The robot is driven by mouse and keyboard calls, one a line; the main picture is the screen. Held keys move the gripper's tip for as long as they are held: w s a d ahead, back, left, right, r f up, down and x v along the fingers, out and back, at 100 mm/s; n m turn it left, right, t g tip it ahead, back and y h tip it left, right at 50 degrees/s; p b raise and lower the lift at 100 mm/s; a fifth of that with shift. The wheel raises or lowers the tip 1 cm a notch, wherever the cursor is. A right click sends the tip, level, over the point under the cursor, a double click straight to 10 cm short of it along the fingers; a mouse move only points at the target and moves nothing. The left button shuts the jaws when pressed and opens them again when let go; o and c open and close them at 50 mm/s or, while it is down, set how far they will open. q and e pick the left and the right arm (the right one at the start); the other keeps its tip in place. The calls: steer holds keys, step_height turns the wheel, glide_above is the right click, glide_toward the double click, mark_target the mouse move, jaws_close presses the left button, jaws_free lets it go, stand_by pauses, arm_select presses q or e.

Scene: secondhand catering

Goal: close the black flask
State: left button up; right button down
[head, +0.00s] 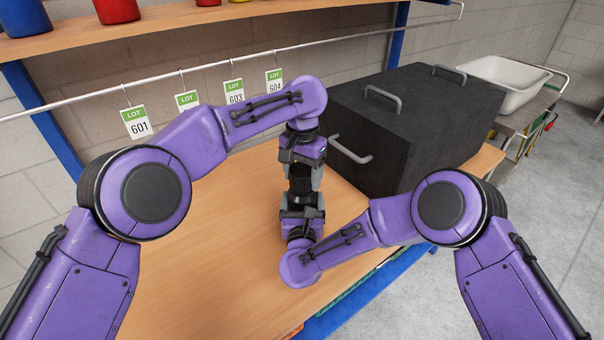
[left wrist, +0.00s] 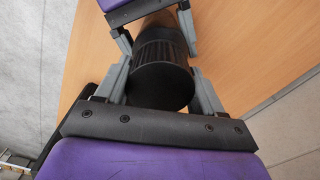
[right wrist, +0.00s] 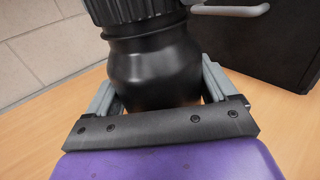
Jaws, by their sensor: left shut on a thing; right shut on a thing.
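The black flask (right wrist: 155,72) stands upright over the table, its smooth rounded body filling the right wrist view. Its ribbed black lid (left wrist: 160,62) sits at the top of the body and shows its flat round end in the left wrist view. In the head view the flask (head: 300,186) is mostly hidden between my grippers. My left gripper (head: 304,166) is shut on the lid from above. My right gripper (head: 301,203) is shut on the body lower down. The lid meets the neck in the right wrist view; I cannot tell how tightly it is seated.
A large black box (head: 400,125) with grey handles stands close right of the flask. A rail with hanging lot tags (head: 137,122) and a shelf (head: 180,28) run behind. The wooden table (head: 215,265) is clear at front left. A white tub (head: 505,82) stands beyond the box.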

arm_select(q)
steer(key=m, duration=0.6)
steer(key=shift+s+f, duration=0.1)
steer(key=m, duration=0.3)
steer(key=shift+m, duration=0.4)
steer(key=m, duration=1.9)
steer(key=shift+d, duration=0.1)
steer(key=m, duration=0.5)
steer(key=shift+m, duration=0.4)
steer(key=m, duration=0.4)
steer(key=shift+m, duration=0.3)
steer(key=o, duration=1.2)
steer(key=shift+c, duration=0.2)
